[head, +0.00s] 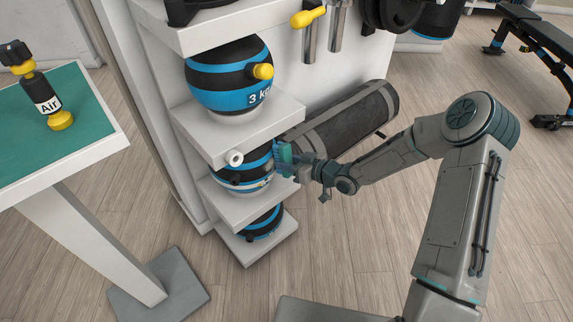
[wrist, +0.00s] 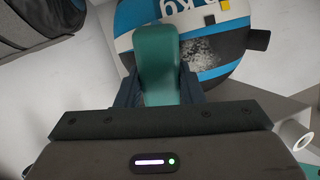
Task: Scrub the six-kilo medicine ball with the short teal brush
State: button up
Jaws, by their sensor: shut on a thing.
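My gripper (head: 297,165) is shut on the short teal brush (head: 284,154), at the right side of the middle shelf. In the wrist view the brush (wrist: 157,58) stands out between my fingers (wrist: 158,90), its end over the face of a ball. That medicine ball (head: 232,178) is black, blue and white and sits on the middle shelf. In the wrist view the ball (wrist: 240,62) shows a "kg" label; its number is partly hidden. A whitish speckled patch lies on it right of the brush. I cannot tell whether the bristles touch the ball.
A 3 kg ball (head: 229,78) sits on the shelf above, and another ball (head: 262,223) below. The shelf boards (head: 240,137) close in the ball above and below. A dark rolled bag (head: 352,118) lies behind my forearm. A table (head: 75,151) with an air pump (head: 47,103) stands left.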

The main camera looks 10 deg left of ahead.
aim_at(271, 166)
jog(key=shift+s, duration=0.1)
jog(key=shift+s+a+r+b, duration=0.1)
jog(key=shift+s+a+b, duration=0.25)
jog(key=shift+s, duration=0.6)
jog(key=shift+s+a+r+b, duration=0.1)
jog(key=shift+s+a, duration=0.5)
jog(key=shift+s, duration=0.3)
jog(key=shift+s+a+b, duration=0.25)
jog(key=shift+s+a, duration=0.2)
jog(key=shift+s, duration=0.5)
jog(key=shift+s+a+r, duration=0.1)
jog(key=shift+s+a, duration=0.1)
jog(key=shift+s, duration=0.25)
jog(key=shift+r, duration=0.1)
